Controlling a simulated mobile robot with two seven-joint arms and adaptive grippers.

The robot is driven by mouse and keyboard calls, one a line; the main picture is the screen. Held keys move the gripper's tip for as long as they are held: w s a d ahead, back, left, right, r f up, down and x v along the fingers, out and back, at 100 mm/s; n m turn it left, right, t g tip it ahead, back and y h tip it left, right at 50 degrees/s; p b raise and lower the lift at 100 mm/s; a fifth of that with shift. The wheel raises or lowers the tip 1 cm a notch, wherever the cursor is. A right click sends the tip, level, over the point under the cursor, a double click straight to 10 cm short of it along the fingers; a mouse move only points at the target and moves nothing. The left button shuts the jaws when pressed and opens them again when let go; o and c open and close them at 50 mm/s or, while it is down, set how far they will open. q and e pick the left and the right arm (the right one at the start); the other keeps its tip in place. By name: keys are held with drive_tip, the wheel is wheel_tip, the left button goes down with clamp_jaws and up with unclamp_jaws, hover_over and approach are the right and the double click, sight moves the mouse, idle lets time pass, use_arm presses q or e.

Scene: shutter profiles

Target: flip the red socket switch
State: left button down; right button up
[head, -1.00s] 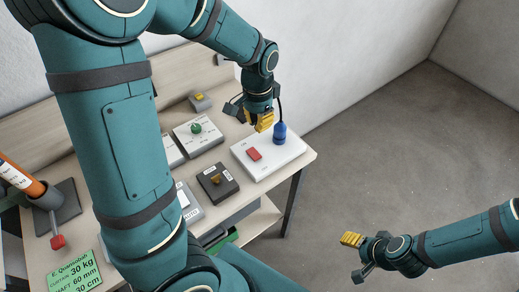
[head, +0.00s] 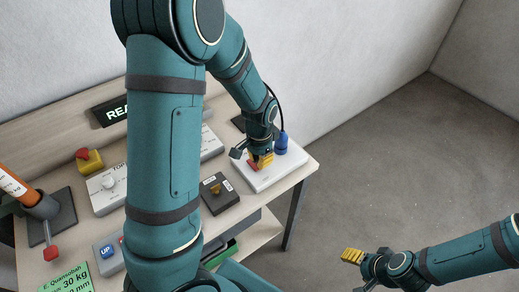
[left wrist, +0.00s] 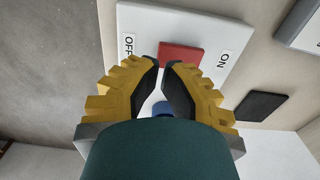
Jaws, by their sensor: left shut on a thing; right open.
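The red socket switch (head: 253,166) is a red rocker on a white socket plate (head: 286,170) at the right end of the bench. In the left wrist view the red switch (left wrist: 181,56) lies between the OFF and ON labels. My left gripper (head: 261,161), with yellow fingers, is down at the plate and shut on the switch. Its fingertips (left wrist: 161,66) meet the switch at its OFF-side edge, and the exact contact is hard to see. A blue plug (head: 281,144) with a black cable stands on the plate behind the gripper. My right gripper (head: 357,270) is open and empty, off the bench.
Further left are a white box with a knob (head: 108,183), a red-topped yellow button (head: 90,160) and a lit display (head: 112,110). My left arm hides the bench middle. The floor at right is clear.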

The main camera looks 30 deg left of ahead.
sight(260, 172)
use_arm(q)
drive_tip(key=shift+f, duration=1.05)
drive_tip(key=shift+s+d+f+b, duration=0.1)
drive_tip(key=shift+f+b, duration=0.45)
drive_tip(key=shift+f, duration=0.05)
drive_tip(key=shift+s+d, duration=0.1)
drive_tip(key=shift+s, duration=0.1)
drive_tip(key=shift+r, duration=0.15)
drive_tip(key=shift+w+r+p, duration=0.15)
drive_tip(key=shift+r+p, duration=0.15)
drive_tip(key=shift+p, duration=0.25)
drive_tip(key=shift+r, duration=0.35)
